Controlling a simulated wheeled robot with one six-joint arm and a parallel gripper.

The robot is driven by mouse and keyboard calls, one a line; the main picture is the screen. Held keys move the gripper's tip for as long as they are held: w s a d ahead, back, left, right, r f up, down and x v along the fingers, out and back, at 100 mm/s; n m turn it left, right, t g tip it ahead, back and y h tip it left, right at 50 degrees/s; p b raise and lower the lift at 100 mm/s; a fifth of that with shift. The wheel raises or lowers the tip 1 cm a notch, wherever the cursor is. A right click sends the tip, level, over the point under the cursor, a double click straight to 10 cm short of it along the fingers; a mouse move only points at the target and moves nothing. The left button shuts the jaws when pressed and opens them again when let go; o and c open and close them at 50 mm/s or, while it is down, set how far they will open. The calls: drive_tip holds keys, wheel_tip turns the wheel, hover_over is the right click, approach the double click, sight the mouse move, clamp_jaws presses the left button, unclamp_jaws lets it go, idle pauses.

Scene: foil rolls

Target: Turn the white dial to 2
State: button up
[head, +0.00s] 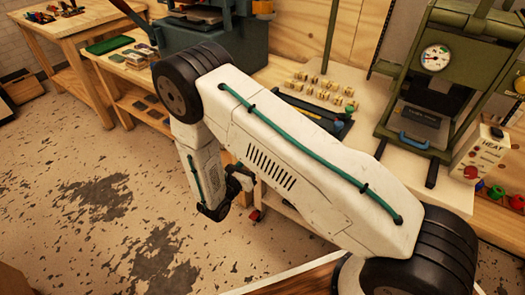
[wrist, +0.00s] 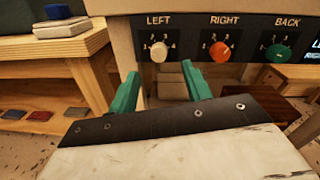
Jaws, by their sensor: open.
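The white dial (wrist: 159,50) sits on a dark panel under the label LEFT in the wrist view, with small numbers around it. Its pointer is too small to read. My gripper (wrist: 150,72) shows two green fingers spread apart with nothing between them. The fingers are below the white dial in the picture, the right one nearest to it, and I see no clear contact. In the head view my gripper (head: 240,181) hangs below the white arm, by the bench front. I cannot make out the white dial in the head view.
An orange dial (wrist: 220,51) labelled RIGHT and a green dial (wrist: 278,53) labelled BACK are to the right on the same panel. A wooden bench (wrist: 60,50) stands at left. In the head view a green press (head: 440,75) and a HEAT box (head: 475,160) stand at right.

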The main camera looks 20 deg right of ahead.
drive_tip(key=x, duration=0.7)
drive_tip(key=shift+w+d+f, duration=0.2)
drive_tip(key=shift+w+f, duration=0.05)
drive_tip(key=shift+w, duration=0.05)
drive_tip(key=c, duration=1)
